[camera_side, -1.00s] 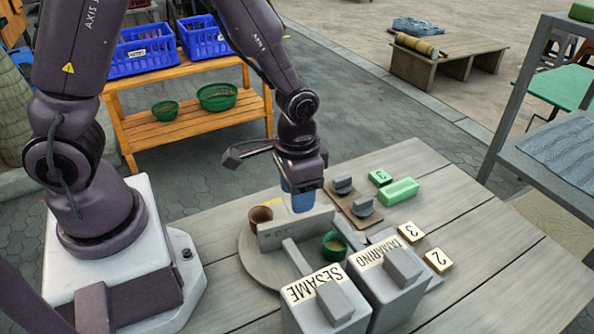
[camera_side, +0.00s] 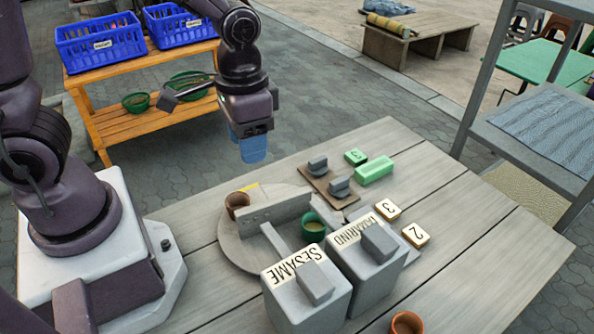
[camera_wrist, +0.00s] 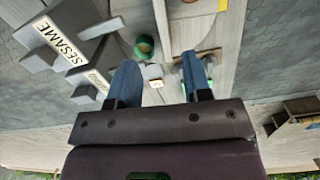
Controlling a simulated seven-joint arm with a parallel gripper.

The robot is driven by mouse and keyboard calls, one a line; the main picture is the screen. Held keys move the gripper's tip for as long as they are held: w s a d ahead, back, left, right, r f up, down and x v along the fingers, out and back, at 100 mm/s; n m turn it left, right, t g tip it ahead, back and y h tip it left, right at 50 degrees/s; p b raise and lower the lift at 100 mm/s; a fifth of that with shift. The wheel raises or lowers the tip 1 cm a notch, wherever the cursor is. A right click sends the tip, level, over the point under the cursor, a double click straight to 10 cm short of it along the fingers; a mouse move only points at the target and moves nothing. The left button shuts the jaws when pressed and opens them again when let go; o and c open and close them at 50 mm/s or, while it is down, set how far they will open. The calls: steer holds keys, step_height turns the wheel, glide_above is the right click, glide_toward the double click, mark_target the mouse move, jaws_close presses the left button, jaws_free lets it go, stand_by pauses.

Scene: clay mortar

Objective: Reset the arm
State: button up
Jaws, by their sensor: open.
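My gripper (camera_side: 252,150) hangs above the back edge of the wooden table (camera_side: 450,240) in the side view, clear of everything on it. In the wrist view its two blue fingers (camera_wrist: 160,85) stand apart with nothing held between them. Below it, a round grey board (camera_side: 235,246) carries a brown clay cup (camera_side: 237,203), a grey upright block (camera_side: 275,210) and a green bowl (camera_side: 313,226). The green bowl also shows in the wrist view (camera_wrist: 145,47).
Grey boxes labelled SESAME (camera_side: 308,294) and TAMARIND (camera_side: 366,268) stand at the table's front. Number tiles (camera_side: 388,209), a green block (camera_side: 375,170) and a brown board with grey knobs (camera_side: 325,190) lie right. A shelf with blue crates (camera_side: 100,45) stands behind.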

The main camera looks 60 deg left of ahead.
steer(key=s+a+r+t, duration=0.2)
steer(key=s+r+t, duration=0.1)
steer(key=r, duration=0.4)
steer(key=s+a+r+n+t, duration=0.1)
steer(key=s+r+t, duration=0.1)
steer(key=s+r, duration=0.2)
step_height(320, 180, up, 3)
steer(key=shift+a+f+t, duration=0.1)
steer(key=shift+a+t, duration=0.3)
